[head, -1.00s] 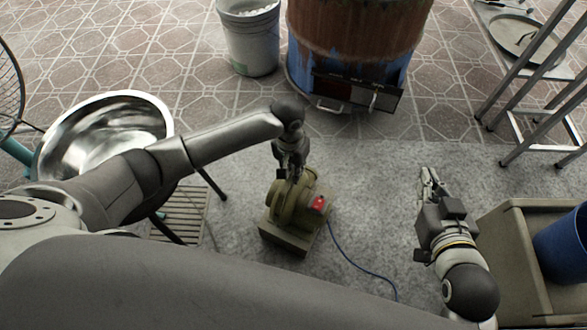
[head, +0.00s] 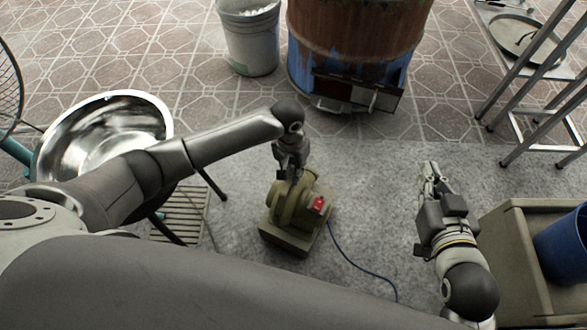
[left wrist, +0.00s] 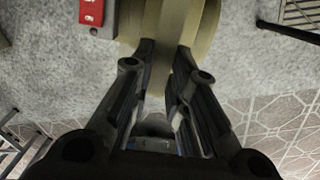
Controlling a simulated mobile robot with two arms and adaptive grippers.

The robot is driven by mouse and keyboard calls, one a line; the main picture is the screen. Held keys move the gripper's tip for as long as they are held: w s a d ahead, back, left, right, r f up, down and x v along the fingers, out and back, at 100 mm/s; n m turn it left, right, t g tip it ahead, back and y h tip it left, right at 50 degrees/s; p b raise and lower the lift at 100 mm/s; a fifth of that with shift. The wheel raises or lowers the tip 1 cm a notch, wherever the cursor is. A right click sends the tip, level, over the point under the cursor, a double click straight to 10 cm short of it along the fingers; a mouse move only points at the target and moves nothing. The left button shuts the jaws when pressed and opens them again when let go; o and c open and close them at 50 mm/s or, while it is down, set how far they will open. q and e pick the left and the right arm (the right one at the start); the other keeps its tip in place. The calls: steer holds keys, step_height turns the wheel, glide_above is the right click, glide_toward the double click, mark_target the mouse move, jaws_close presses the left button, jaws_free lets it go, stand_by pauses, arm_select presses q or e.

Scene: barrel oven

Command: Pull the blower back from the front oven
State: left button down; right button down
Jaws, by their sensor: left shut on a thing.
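The blower (head: 290,217) is an olive-green housing on a square base with a red switch (head: 318,204). It stands on the grey floor in the middle of the head view, apart from the oven. The front oven (head: 357,50) is a rusty and blue barrel at the top. My left gripper (head: 288,172) reaches down to the top of the blower. In the left wrist view its fingers (left wrist: 160,50) are shut on an olive part of the blower (left wrist: 172,20). My right gripper (head: 431,172) is empty, at the right above the floor; its finger gap is too small to judge.
A steel bowl (head: 105,130) stands at the left by a floor grate (head: 182,212). A white bucket (head: 250,40) is left of the oven. A beige cart (head: 520,240) with a blue bin (head: 565,245) is at the right. A blue cord (head: 362,268) trails from the blower.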

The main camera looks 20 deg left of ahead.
arm_select(q)
steer(key=shift+w+d+r, duration=0.1)
steer(key=shift+w+d, duration=0.1)
